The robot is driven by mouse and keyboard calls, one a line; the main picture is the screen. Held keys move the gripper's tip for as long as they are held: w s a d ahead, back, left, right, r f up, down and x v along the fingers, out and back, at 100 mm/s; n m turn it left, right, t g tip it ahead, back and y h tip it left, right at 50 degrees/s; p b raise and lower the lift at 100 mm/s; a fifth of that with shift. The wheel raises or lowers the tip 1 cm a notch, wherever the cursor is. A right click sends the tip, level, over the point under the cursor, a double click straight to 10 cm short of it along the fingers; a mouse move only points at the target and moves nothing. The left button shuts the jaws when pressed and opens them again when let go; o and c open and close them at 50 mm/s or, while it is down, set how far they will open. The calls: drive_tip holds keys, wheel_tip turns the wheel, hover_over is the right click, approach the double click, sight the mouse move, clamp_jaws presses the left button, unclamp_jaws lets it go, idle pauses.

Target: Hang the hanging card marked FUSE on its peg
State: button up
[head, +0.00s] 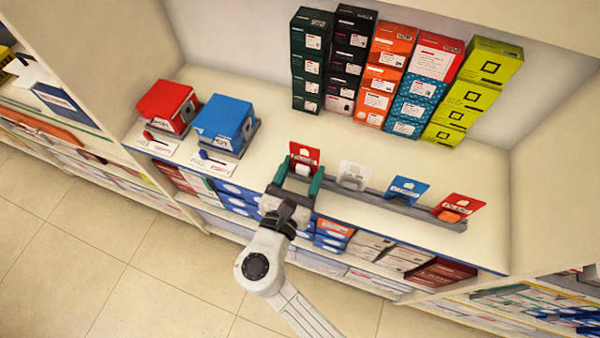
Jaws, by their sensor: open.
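Several hanging cards stand along a grey rail on the shelf. They are a red card (306,154), a white card (352,171), a blue card (408,188) and another red card (459,206) with an orange piece at its front. Their print is too small to read, so I cannot tell which says FUSE. My gripper (298,180) is open, its two green-tipped fingers at the left end of the rail, just in front of the leftmost red card. The fingers hide part of the rail there. No peg shows clearly.
A red box (167,105) and a blue box (225,124) stand at the left with small labels before them. Stacked cartons (375,75) line the back wall. The shelf top (262,105) is clear between them. Packed goods fill the shelves below.

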drive_tip(key=c, duration=0.3)
wheel_tip(320, 180, up, 5)
drive_tip(key=p, duration=0.4)
drive_tip(key=shift+f+p, duration=0.15)
drive_tip(key=shift+p, duration=0.25)
drive_tip(key=shift+c, duration=0.2)
drive_tip(key=r+p+v, duration=0.1)
drive_tip(key=p+v, duration=0.3)
drive_tip(key=v, duration=0.6)
drive_tip(key=shift+r+p, duration=0.25)
drive_tip(key=shift+p, duration=0.05)
